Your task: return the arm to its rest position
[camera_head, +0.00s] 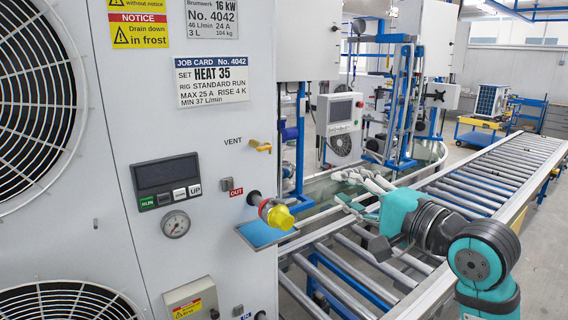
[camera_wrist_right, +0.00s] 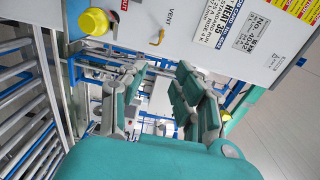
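My right arm comes in from the right in the head view, with teal and dark grey links. My right gripper (camera_head: 350,187) points left above the roller conveyor, to the right of the heat pump's panel. In the right wrist view its two teal and grey fingers (camera_wrist_right: 160,82) stand apart with nothing between them, so it is open and empty. It is apart from the yellow cap (camera_head: 281,217) on the OUT port, which also shows in the wrist view (camera_wrist_right: 94,22). My left gripper is not in view.
A roller conveyor (camera_head: 490,175) runs to the back right. Blue-framed test rigs (camera_head: 400,100) stand behind. Grey floor (camera_head: 545,240) is clear at right.

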